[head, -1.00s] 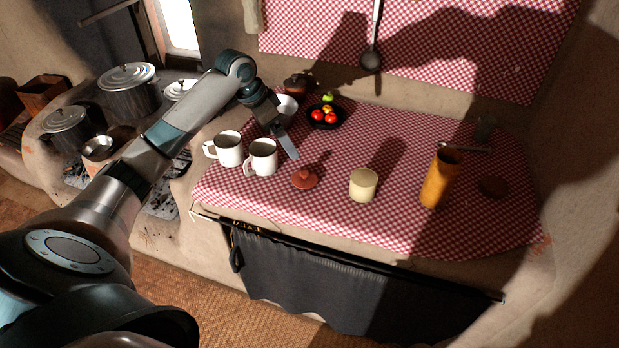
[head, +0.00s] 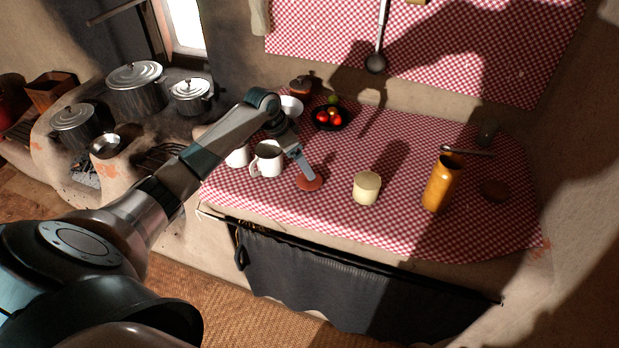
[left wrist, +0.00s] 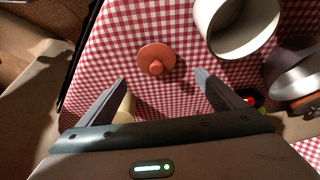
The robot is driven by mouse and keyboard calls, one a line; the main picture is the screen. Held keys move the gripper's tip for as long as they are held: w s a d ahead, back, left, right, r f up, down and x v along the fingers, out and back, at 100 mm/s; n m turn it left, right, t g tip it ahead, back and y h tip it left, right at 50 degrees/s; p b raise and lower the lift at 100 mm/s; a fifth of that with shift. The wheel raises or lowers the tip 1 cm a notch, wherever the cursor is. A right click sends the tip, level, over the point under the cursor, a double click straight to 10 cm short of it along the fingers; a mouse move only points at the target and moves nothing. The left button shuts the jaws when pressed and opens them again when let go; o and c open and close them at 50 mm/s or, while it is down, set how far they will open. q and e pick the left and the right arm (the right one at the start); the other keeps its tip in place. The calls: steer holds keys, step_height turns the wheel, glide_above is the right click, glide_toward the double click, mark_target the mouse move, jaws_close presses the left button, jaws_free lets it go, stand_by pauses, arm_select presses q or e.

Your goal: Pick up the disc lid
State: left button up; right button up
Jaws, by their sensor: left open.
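The disc lid is a small round terracotta-red lid (head: 309,184) with a knob, lying flat on the red checked cloth. In the left wrist view the lid (left wrist: 156,60) lies knob up, beyond the fingertips and roughly between their lines. My left gripper (head: 308,174) is just above the lid in the head view, pointing down, and partly covers it. In the left wrist view the left gripper (left wrist: 161,78) is open with nothing between its fingers. My right gripper is not in view.
White mugs (head: 267,160) stand close to the left of the lid. A cream cylinder (head: 366,189) stands to its right, and an orange-brown jar (head: 441,184) further right. A dark bowl of fruit (head: 329,118) is behind. The cloth in front is clear.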

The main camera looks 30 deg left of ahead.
mark_target(305, 181)
arm_select(q)
steer(key=shift+x, duration=1.5)
steer(key=shift+p, duration=0.3)
steer(key=shift+w+d+f+p, duration=0.15)
steer(key=shift+d+f+p, duration=0.15)
steer(key=shift+f+p, duration=0.2)
steer(key=p+x, duration=0.1)
steer(key=x, duration=0.2)
steer(key=shift+d, duration=0.15)
steer(key=shift+w+f, duration=0.1)
steer(key=shift+f, duration=0.45)
steer(key=shift+c, duration=0.6)
steer(key=c, duration=1)
